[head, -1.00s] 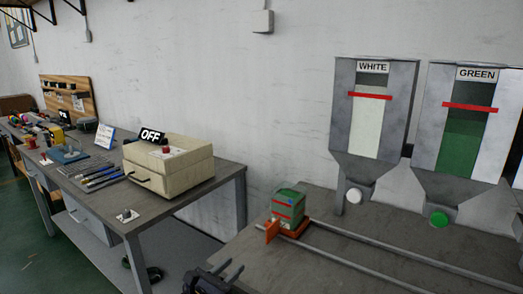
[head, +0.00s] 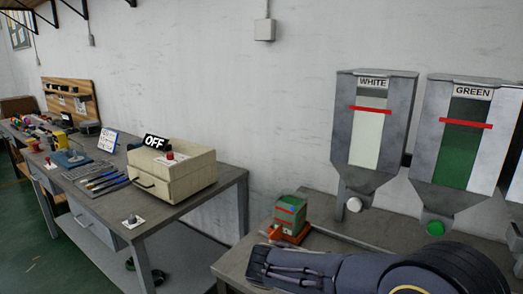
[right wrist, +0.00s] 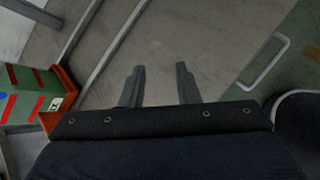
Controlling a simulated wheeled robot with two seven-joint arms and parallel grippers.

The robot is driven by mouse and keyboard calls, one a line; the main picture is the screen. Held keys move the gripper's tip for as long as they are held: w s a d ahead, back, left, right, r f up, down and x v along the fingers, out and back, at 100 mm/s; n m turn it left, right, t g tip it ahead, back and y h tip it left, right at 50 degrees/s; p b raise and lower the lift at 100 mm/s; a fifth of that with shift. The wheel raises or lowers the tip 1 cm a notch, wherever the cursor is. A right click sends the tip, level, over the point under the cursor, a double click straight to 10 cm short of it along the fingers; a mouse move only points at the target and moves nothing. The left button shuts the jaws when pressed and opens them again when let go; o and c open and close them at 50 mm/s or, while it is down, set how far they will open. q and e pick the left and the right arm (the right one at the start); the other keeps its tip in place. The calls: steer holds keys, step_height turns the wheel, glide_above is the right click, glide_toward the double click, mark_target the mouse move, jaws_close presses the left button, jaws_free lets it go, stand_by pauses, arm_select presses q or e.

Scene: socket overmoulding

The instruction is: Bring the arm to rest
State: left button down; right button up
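My right gripper (right wrist: 158,80) shows in the right wrist view with its two grey fingers apart and nothing between them. It is over the grey tabletop, to the right of the green container with red stripes (right wrist: 36,95). In the head view a dark arm (head: 340,272) of mine reaches in from the lower right across the front of the right table, and its fingertips cannot be made out. The green container (head: 290,212) stands upright there on an orange carrier (head: 288,236), apart from the arm. My left gripper is not in view.
A WHITE hopper (head: 371,125) and a GREEN hopper (head: 463,135) stand behind the right table (head: 325,207). The left table holds a beige box (head: 170,172) with an OFF sign (head: 154,142), and several tools. A gap separates the tables.

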steer(key=s+d+r+m+g+y+p, duration=0.4)
steer(key=s+d+m+y, duration=0.45)
steer(key=s, duration=0.65)
steer(key=s+a+r+m+t+y+p, duration=0.1)
steer(key=s+r+m+t+y+p, duration=0.2)
steer(key=s+m, duration=0.9)
steer(key=shift+s+a+r+t, duration=0.2)
steer(key=shift+a+r+t, duration=0.2)
steer(key=shift+r+t, duration=0.7)
steer(key=shift+r+g+y, duration=0.25)
steer(key=shift+g, duration=0.05)
